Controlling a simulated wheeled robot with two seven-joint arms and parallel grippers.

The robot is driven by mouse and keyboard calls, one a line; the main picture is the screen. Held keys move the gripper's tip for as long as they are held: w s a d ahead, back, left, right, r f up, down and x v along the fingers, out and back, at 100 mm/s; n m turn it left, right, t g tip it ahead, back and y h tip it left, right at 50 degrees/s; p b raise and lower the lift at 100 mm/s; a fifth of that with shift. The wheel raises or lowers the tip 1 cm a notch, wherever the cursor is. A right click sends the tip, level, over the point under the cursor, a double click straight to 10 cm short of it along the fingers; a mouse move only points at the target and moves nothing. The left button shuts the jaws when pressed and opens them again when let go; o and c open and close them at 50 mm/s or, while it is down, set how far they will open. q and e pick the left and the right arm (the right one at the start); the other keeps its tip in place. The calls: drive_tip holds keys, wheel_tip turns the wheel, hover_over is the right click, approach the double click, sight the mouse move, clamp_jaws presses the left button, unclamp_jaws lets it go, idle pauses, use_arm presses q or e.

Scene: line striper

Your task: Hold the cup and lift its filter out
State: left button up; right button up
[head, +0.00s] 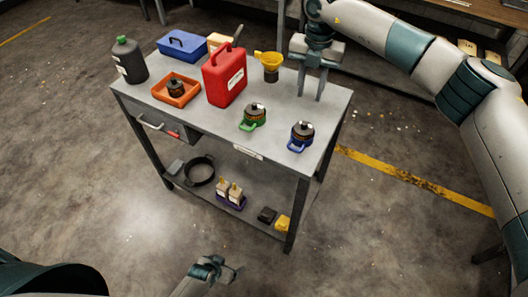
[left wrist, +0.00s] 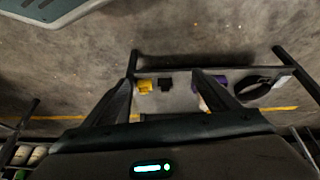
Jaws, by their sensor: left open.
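A dark cup (head: 271,75) stands near the back edge of the table, with a yellow funnel-like filter (head: 269,58) seated in its top. The filter has a small handle pointing left. My right gripper (head: 311,97) points down just right of the cup; its two fingers are apart, with nothing between them. My left gripper (head: 236,272) is low in front of the table, far from the cup. In the left wrist view its fingers (left wrist: 163,82) are spread and empty. The cup is not recognisable in that view.
A red jerrycan (head: 224,77) stands left of the cup. Green-handled (head: 252,117) and blue-handled (head: 301,136) dark-topped pots stand nearer. An orange tray (head: 188,98), dark bottle (head: 130,62) and blue box (head: 182,46) are farther left. The lower shelf holds a black ring (head: 200,171).

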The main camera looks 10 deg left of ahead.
sight(297, 137)
use_arm(q)
drive_tip(key=w+d+r+m+t+h, duration=0.1)
drive_tip(key=w+d+r+t, duration=0.15)
drive_tip(key=w+r, duration=0.8)
drive_tip(key=w+d+r+t+h, duration=0.1)
drive_tip(key=w+d+r, duration=0.2)
drive_tip(key=w+r, duration=0.7)
drive_tip(key=d+r+m+t+h, duration=0.1)
drive_tip(key=d+r, duration=0.1)
drive_tip(key=r, duration=1.1)
drive_tip(key=d+r+m+t+h, duration=0.1)
drive_tip(key=d+r+m+h, duration=0.1)
drive_tip(key=r, duration=1.1)
drive_tip(key=shift+d+r+t+h, duration=0.2)
drive_tip(key=shift+d+t+h, duration=0.15)
drive_tip(key=shift+d, duration=0.1)
drive_tip(key=shift+w, duration=0.1)
drive_tip(key=x, duration=1.7)
drive_tip(key=shift+w+d, duration=0.1)
drive_tip(key=shift+w, duration=0.05)
